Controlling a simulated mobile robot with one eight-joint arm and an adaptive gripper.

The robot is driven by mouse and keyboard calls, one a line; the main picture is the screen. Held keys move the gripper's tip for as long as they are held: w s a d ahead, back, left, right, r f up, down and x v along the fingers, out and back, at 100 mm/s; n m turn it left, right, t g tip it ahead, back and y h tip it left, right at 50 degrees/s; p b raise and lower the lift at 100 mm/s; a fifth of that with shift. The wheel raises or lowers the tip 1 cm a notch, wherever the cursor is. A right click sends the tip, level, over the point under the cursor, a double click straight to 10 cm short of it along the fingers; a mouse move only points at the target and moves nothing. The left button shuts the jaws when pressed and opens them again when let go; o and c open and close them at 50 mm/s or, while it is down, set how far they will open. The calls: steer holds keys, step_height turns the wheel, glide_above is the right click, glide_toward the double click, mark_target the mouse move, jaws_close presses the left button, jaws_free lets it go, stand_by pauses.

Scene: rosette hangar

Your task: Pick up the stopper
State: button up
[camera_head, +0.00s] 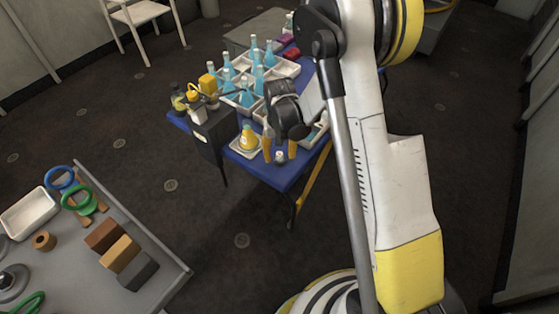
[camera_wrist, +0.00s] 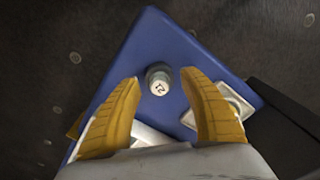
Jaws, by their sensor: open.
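The stopper (camera_wrist: 159,80) is a small pale piece with a dark number, which looks like 21, on its top. It stands on the blue table (camera_wrist: 165,35) in the wrist view, ahead of and between my fingertips. In the head view the stopper (camera_head: 280,156) is a small pale shape near the table's front corner. My gripper (camera_wrist: 158,76) has yellow fingers, open on either side of the stopper with gaps to both. In the head view my gripper (camera_head: 279,153) points down over that corner. I cannot tell its exact height above the table.
A white tray (camera_head: 235,149) holds a yellow flask (camera_head: 248,137) left of my gripper. Behind it stand several blue bottles (camera_head: 245,93) in white trays. A black box (camera_head: 214,131) hangs at the table's left side. A grey table (camera_head: 150,268) with blocks and rings is at lower left.

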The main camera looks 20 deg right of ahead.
steer(key=c, duration=1.1)
steer(key=shift+r, duration=0.1)
